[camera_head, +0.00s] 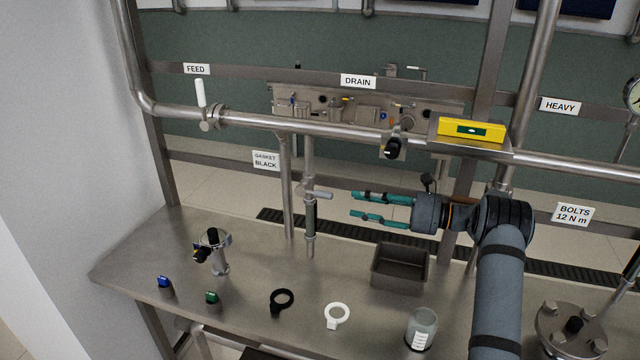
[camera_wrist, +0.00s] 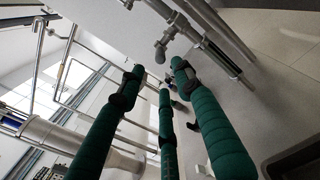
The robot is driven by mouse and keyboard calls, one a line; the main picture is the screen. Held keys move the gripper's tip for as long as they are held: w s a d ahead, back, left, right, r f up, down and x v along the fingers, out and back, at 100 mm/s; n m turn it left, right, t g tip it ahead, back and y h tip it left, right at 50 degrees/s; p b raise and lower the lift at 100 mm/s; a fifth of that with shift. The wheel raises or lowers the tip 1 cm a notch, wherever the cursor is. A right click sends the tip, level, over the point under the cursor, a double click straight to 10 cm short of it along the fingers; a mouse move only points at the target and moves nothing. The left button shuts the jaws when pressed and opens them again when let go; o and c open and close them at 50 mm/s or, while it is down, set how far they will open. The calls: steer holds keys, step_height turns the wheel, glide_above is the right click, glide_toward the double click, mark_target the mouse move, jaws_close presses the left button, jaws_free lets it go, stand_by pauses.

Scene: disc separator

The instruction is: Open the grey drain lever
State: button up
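In the wrist view a grey valve fitting with a short handle (camera_wrist: 162,46) shows at upper centre, beyond the fingertips. My gripper (camera_head: 353,204) is to the right of the lever, its green fingers pointing left toward it, with a visible gap in the picture. The fingers are spread in the wrist view (camera_wrist: 158,76), with nothing between them. The depth gap to the lever is hard to tell.
The steel bench (camera_head: 130,265) carries a grey tray (camera_head: 402,285) below my gripper, a beaker (camera_head: 421,330), a black ring (camera_head: 282,302) and a white ring (camera_head: 337,317). A horizontal pipe (camera_head: 300,127) with a white-handled feed valve (camera_head: 200,93) crosses above. Another vertical pipe (camera_head: 287,190) stands left of the drain pipe.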

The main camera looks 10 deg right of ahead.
mark_target(326, 194)
steer(key=p+x, duration=0.1)
steer(key=x, duration=0.1)
steer(key=p+x, duration=0.1)
steer(key=x, duration=0.2)
steer(key=p+x, duration=0.1)
steer(key=x, duration=0.2)
steer(key=shift+w+a+r, duration=0.15)
steer(key=shift+w+r, duration=0.05)
steer(key=shift+r, duration=0.1)
steer(key=shift+w+a+f+p, duration=0.1)
steer(key=shift+w+a+p, duration=0.25)
steer(key=shift+a, duration=0.25)
steer(key=shift+c, duration=0.9)
jaws_close()
